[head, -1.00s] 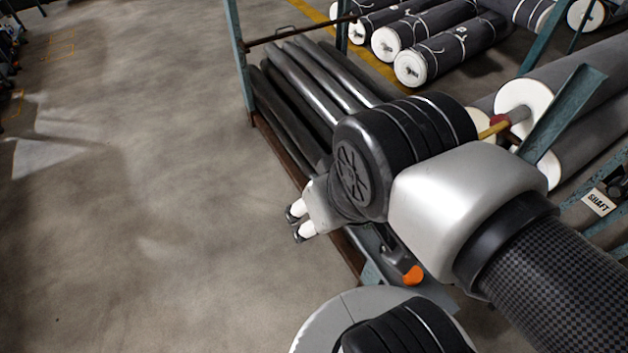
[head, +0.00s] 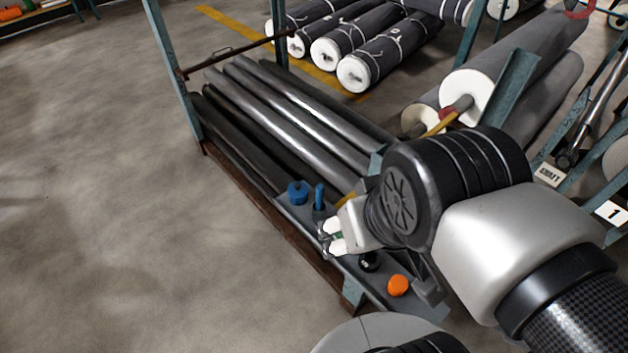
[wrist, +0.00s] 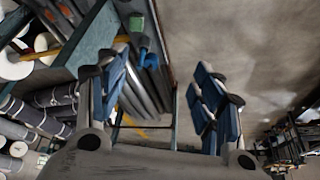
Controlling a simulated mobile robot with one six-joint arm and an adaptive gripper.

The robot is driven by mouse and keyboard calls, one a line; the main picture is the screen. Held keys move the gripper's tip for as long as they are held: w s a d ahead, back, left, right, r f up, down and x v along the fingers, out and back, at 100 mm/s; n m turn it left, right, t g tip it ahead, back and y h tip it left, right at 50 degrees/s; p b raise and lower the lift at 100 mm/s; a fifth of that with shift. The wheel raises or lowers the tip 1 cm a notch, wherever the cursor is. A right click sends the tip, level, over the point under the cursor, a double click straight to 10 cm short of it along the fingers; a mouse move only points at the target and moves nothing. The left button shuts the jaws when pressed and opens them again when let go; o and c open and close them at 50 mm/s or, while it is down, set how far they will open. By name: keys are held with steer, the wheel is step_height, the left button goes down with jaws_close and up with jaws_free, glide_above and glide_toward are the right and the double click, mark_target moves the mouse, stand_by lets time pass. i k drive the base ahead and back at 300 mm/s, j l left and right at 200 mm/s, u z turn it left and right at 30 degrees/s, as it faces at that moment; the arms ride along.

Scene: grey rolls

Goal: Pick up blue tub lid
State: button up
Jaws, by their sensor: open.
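A round blue piece with a small raised top, which looks like the blue tub lid (head: 297,193), sits on a narrow grey shelf (head: 378,291) in the head view. My gripper (head: 325,240) is open to the right of the lid and nearer the camera, apart from it. The wrist view shows the two fingers (wrist: 162,88) spread with nothing between them.
A blue upright piece (head: 319,197) stands just right of the lid. An orange round piece (head: 398,286) and a black round piece (head: 369,262) sit nearer on the shelf. Dark tubes (head: 290,110) lie behind, with a rack post (head: 172,70) at left. The left floor is clear.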

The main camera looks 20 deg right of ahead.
mark_target(296, 190)
steer(key=i+j+u, duration=0.1)
steer(key=i+j, duration=0.8)
steer(key=i, duration=0.1)
